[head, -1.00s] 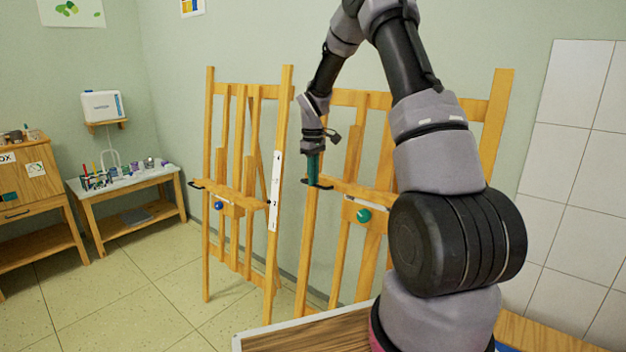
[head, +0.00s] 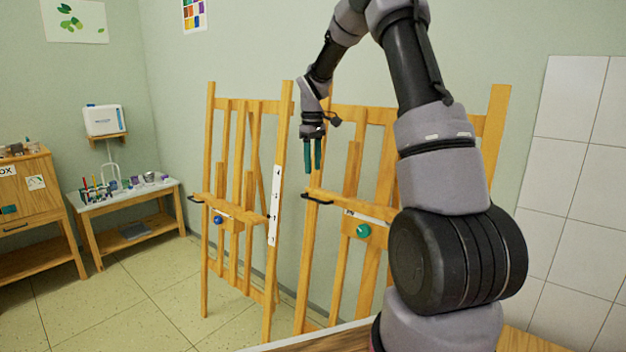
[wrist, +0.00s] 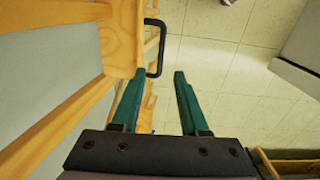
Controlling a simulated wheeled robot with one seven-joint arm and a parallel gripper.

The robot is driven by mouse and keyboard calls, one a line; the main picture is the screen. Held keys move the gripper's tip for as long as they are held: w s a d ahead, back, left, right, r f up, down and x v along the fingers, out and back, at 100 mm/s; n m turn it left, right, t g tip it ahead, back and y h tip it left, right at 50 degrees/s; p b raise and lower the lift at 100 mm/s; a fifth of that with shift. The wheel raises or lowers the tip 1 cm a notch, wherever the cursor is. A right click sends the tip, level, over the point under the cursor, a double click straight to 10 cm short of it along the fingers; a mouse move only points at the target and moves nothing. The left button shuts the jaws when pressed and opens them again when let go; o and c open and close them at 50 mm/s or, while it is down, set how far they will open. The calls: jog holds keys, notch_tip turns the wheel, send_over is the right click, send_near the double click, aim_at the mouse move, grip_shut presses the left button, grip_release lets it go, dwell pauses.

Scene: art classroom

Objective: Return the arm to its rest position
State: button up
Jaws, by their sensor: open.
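My gripper (head: 312,168) hangs from the bent arm in the head view, with its two green fingers pointing down in front of the right easel (head: 354,205). The fingers stand apart with nothing between them. In the wrist view my gripper (wrist: 160,80) is also open and empty, above the tiled floor (wrist: 215,60). A black handle (wrist: 157,48) on an easel shows just beyond the left fingertip; I cannot tell how far below it lies.
A second easel (head: 230,194) with a blue knob stands to the left. A side table (head: 105,204) with art supplies and a wooden cabinet (head: 28,178) stand at the far left. The floor (head: 165,285) between is clear.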

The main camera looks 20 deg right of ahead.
jog(key=shift+r, duration=0.85)
jog(key=shift+r, duration=0.1)
jog(key=s+a+r+m+t, duration=0.2)
jog(key=s+r+m+t, duration=0.15)
jog(key=s+r, duration=1)
jog(key=s+a+r+m+t+y, duration=0.1)
jog(key=s+m, duration=0.2)
jog(key=s, duration=0.7)
jog(key=s+a+r+m+t+y, duration=0.1)
jog(key=s+m, duration=0.3)
jog(key=s, duration=0.6)
jog(key=shift+t, duration=0.75)
jog(key=shift+a+r+m, duration=0.1)
jog(key=shift+m, duration=0.15)
